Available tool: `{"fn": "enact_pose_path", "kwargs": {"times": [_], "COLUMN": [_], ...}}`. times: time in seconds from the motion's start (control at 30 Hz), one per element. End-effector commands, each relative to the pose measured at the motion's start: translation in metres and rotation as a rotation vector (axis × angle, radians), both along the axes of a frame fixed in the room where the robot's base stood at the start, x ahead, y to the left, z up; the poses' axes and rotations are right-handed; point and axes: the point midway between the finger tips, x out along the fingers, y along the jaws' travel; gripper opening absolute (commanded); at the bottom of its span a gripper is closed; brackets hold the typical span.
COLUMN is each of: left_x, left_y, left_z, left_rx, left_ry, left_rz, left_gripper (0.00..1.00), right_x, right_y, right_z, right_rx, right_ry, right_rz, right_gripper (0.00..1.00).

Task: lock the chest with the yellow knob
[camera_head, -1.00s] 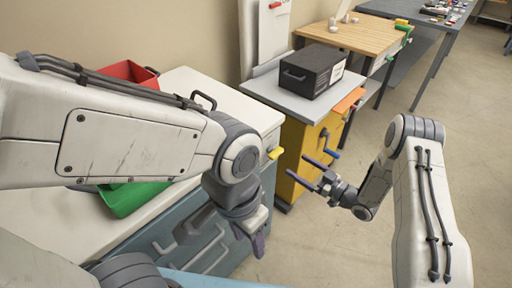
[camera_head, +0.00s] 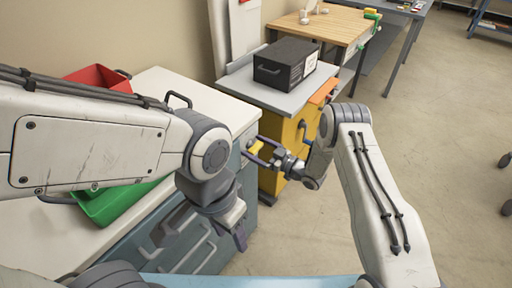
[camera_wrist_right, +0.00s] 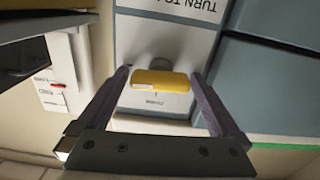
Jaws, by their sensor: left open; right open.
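The yellow knob (camera_head: 257,147) sticks out near the top right corner of the blue-grey chest (camera_head: 247,187) with a white top. In the right wrist view the yellow knob (camera_wrist_right: 160,80) shows as a wide bar on a pale plate, between the two fingers. My right gripper (camera_head: 257,152) is open around the knob; whether the fingers touch it I cannot tell. A label with partly cut-off "TURN TO" lettering (camera_wrist_right: 185,5) is beside it. My left gripper (camera_head: 203,236) is open and empty in front of the chest's drawer handles.
A red bin (camera_head: 98,78) and a green bin (camera_head: 115,205) are on the white top, partly behind my left arm. A yellow cabinet (camera_head: 271,178) with a black box (camera_head: 283,62) on it stands to the right.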

Motion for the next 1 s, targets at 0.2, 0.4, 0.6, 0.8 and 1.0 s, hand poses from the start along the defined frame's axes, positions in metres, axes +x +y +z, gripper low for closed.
{"fn": "enact_pose_path", "kwargs": {"times": [0.2, 0.4, 0.6, 0.8, 1.0], "left_x": [0.0000, 0.0000, 0.0000, 0.0000, 0.0000], "left_y": [0.0000, 0.0000, 0.0000, 0.0000, 0.0000], "left_z": [0.0000, -0.0001, -0.0056, -0.0044, -0.0044], "left_rx": [0.000, 0.000, 0.000, 0.000, 0.000], "left_ry": [0.000, 0.000, 0.000, 0.000, 0.000], "left_rz": [0.000, 0.000, 0.000, 0.000, 0.000], "left_gripper": [0.50, 0.50, 0.50, 0.50, 0.50], "right_x": [0.0000, -0.0001, 0.0005, 0.0005, 0.0005], "right_y": [-0.0002, -0.0003, -0.0006, -0.0008, -0.0008], "right_z": [0.0000, 0.0001, -0.0006, 0.0007, 0.0006], "right_rx": [0.000, 0.000, 0.041, 0.048, 0.047], "right_ry": [0.000, 0.000, 0.055, 0.064, 0.063], "right_rz": [0.000, 0.000, 0.000, 0.000, -0.001], "right_gripper": [0.85, 0.24, 0.24, 0.24, 1.00]}}
